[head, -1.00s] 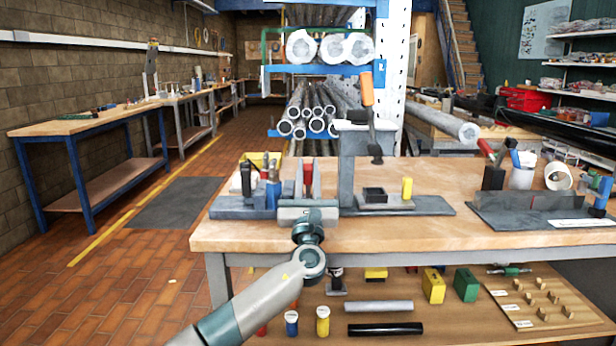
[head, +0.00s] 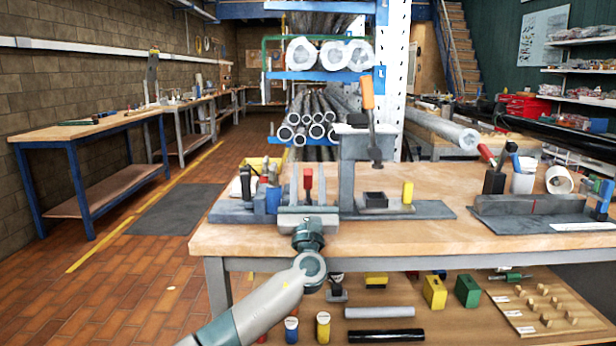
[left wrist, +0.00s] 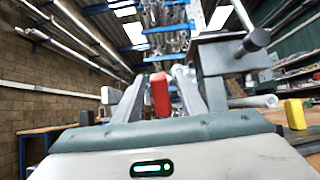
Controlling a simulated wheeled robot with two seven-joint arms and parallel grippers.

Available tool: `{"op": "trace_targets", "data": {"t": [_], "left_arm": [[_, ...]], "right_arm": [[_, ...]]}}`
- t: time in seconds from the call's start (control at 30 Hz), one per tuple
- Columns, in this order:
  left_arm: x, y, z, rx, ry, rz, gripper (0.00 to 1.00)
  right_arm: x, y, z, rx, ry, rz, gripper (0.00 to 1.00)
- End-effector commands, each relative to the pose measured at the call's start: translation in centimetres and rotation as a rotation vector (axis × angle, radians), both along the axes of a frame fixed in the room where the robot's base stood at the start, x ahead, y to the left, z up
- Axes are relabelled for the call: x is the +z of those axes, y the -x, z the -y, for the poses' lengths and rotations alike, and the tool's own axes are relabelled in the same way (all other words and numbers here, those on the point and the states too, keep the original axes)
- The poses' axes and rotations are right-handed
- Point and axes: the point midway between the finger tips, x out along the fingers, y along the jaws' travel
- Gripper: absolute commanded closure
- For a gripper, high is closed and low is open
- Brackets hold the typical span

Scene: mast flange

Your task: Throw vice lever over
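A red upright lever handle (head: 308,182) stands at the left part of the bench, by the grey vice base (head: 232,212). My left gripper (head: 308,188) points forward at it with its fingers open. In the left wrist view the red handle (left wrist: 160,95) shows between the two fingers, with a gap on each side. It looks beyond or between the fingertips; the depth is hard to tell. The handle's lower end is hidden behind my gripper's body. My right gripper is not in view.
A grey upright fixture (head: 347,175) with an orange-handled lever (head: 367,93) stands just right of my gripper. A yellow block (head: 408,192) is on its base plate. A blue part (head: 273,198) stands close on the left. The wooden bench top (head: 440,235) is clear in front.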

Motion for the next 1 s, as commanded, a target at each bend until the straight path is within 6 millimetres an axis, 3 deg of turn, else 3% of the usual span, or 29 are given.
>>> {"op": "trace_targets", "data": {"t": [0.47, 0.67, 1.0], "left_arm": [[-0.5, 0.8, 0.0, -0.001, 0.000, 0.001, 0.62], [-2.1, 3.0, 0.0, -0.001, 0.002, -0.001, 0.62], [-6.1, 8.5, 0.0, -0.001, 0.002, -0.002, 0.62]], "right_arm": [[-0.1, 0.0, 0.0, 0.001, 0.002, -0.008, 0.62], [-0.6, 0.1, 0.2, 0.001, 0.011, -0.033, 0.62], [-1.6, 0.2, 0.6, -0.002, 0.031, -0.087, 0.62]]}}
